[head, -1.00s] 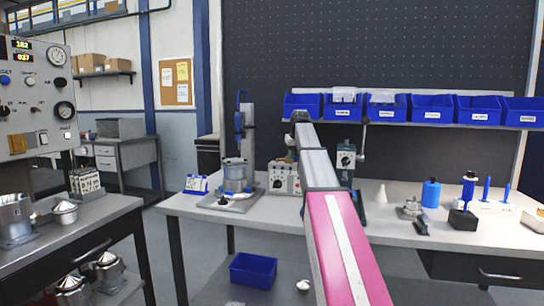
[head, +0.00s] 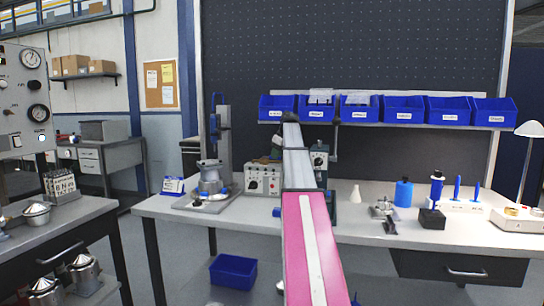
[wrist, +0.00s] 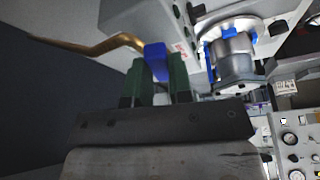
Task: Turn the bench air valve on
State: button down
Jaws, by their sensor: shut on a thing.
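In the wrist view, a blue block-shaped handle (wrist: 156,57) sits at the end of a bent brass pipe (wrist: 100,46). My gripper (wrist: 158,76), with dark green fingers, is shut on the blue handle, one finger on each side. The handle's lower part is hidden between the fingers. In the head view, my arm reaches over the bench (head: 350,225) to its back, beside a small control box (head: 262,180). The arm hides most of the valve area there.
A press-like fixture with a metal pot (head: 209,180) stands left of the control box; the pot shows close to my gripper in the wrist view (wrist: 233,60). Blue bins (head: 404,110) line the shelf above. A blue crate (head: 233,271) is on the floor.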

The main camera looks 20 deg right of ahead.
jog(key=shift+w+d+n+g+y, duration=0.25)
jog(key=shift+w+d+n, duration=0.15)
jog(key=shift+n, duration=0.5)
jog(key=shift+w+d+n+g+y, duration=0.25)
jog(key=shift+w+d+n, duration=0.15)
jog(key=shift+n, duration=0.5)
jog(key=c, duration=1)
grip_release()
jog(key=shift+r, duration=0.1)
jog(key=shift+r, duration=0.25)
jog(key=a+r, duration=0.3)
jog(key=a, duration=0.1)
jog(key=s+a+r, duration=0.1)
jog(key=a+r, duration=0.2)
jog(key=r, duration=0.1)
jog(key=s+a+r, duration=0.1)
jog(key=a+r, duration=0.2)
jog(key=a, duration=0.1)
jog(key=shift+a+r, duration=0.2)
jog(key=shift+a, duration=0.1)
